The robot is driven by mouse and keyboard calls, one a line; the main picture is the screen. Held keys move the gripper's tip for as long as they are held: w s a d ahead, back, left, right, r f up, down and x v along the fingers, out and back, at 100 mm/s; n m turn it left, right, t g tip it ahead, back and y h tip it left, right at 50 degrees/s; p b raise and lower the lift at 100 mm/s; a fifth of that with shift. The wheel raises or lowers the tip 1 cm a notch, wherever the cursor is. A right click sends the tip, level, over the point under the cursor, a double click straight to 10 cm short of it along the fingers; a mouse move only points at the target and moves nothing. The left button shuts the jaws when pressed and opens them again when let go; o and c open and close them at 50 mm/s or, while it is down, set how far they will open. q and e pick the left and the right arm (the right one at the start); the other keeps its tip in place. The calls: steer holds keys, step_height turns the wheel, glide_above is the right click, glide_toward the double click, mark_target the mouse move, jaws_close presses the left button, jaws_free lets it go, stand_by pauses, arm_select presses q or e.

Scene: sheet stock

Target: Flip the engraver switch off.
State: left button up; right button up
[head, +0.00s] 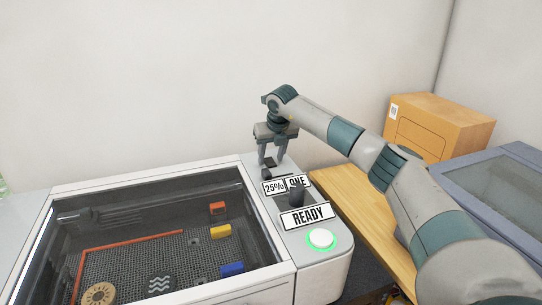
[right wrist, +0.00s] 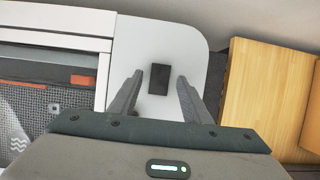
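The engraver (head: 170,190) is a white machine with a dark glazed lid, at the lower left in the head view. Its right-hand panel carries a dark switch (right wrist: 158,79), which shows in the right wrist view as a small black rectangle on the white panel. My right gripper (head: 272,168) is above the back of this panel. In the right wrist view my right gripper (right wrist: 160,80) is open, its two fingers on either side of the switch with gaps to it. Whether the fingers touch the panel is unclear. My left gripper is out of view.
A wooden board (head: 345,195), a cardboard box (head: 437,127) and a blue-grey machine (head: 495,185) stand to the right. A wall is behind.

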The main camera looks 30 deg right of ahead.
steer(key=c, duration=1)
steer(key=shift+o, duration=0.2)
steer(key=shift+r, duration=0.1)
steer(key=shift+w+r+g+p, duration=0.15)
steer(key=shift+w+g+p, duration=0.1)
steer(key=shift+g+p, duration=0.35)
steer(key=shift+w+d+g+p, duration=0.1)
steer(key=shift+w+g+p, duration=0.1)
steer(key=shift+g+p, duration=0.35)
steer(key=shift+y, duration=0.3)
steer(key=o, duration=1)
steer(key=shift+o, duration=0.2)
